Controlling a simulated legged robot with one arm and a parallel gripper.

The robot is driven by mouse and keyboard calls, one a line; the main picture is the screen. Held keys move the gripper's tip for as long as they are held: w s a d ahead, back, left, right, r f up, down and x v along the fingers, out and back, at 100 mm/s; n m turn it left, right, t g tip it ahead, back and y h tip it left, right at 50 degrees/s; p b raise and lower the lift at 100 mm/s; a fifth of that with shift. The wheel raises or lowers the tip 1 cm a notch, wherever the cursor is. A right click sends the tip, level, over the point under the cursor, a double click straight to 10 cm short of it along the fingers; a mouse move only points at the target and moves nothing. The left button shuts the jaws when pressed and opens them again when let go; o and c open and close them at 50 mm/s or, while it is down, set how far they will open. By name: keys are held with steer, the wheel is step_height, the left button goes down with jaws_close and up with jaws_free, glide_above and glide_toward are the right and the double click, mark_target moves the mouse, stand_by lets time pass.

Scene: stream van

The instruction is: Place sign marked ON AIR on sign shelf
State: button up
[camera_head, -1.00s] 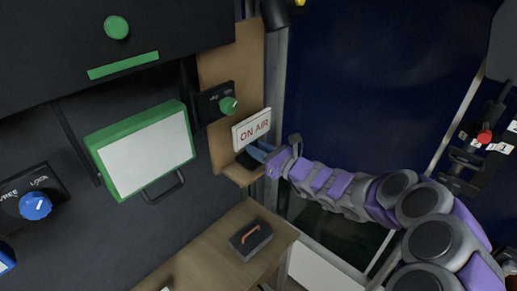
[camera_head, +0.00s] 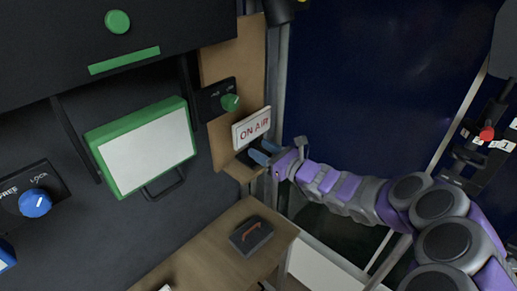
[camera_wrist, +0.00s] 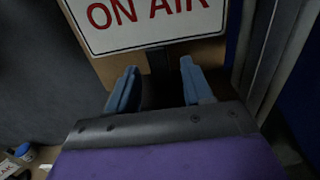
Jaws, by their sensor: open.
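The white sign marked ON AIR (camera_head: 251,128) stands upright on its dark base on the small wooden sign shelf (camera_head: 238,172). The wrist view shows the sign's lower face (camera_wrist: 150,22) at the top, with a dark post (camera_wrist: 158,64) below it. My gripper (camera_head: 262,153) is in front of the base at the shelf. In the wrist view my gripper's blue fingers (camera_wrist: 160,88) are spread, one on each side of the dark post and base. I cannot tell whether either finger touches it. The fingers partly hide the base.
A panel with a green knob (camera_head: 230,102) is just above left of the sign. A green-framed white panel (camera_head: 143,147) is at left. Below is a wooden table (camera_head: 205,250) bearing a dark box with an orange handle (camera_head: 250,236). A dark blue wall (camera_head: 390,80) fills the right.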

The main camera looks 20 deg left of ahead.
steer(key=b+v, duration=0.1)
steer(key=v, duration=0.9)
steer(key=s+r+n+g+h, duration=0.15)
steer(key=s+n+g, duration=0.25)
steer(key=s+n, duration=0.55)
steer(key=s+r+n+g+h, duration=0.1)
steer(key=s+n+g+h, duration=0.35)
steer(key=s, duration=0.85)
steer(key=s+d+f+n+h, duration=0.2)
steer(key=s+d, duration=0.3)
steer(key=d, duration=0.3)
steer(key=s+d+f+n+h, duration=0.3)
steer(key=s+d+h, duration=0.2)
steer(key=d, duration=0.4)
steer(key=s+d+f+n+h, duration=0.2)
steer(key=s+d, duration=0.3)
steer(key=d, duration=0.3)
steer(key=shift+s+d+f+n+h, duration=0.2)
steer(key=shift+d+n+h, duration=0.1)
steer(key=shift+n+h, duration=0.5)
steer(key=shift+f+b, duration=0.15)
steer(key=shift+b, duration=0.15)
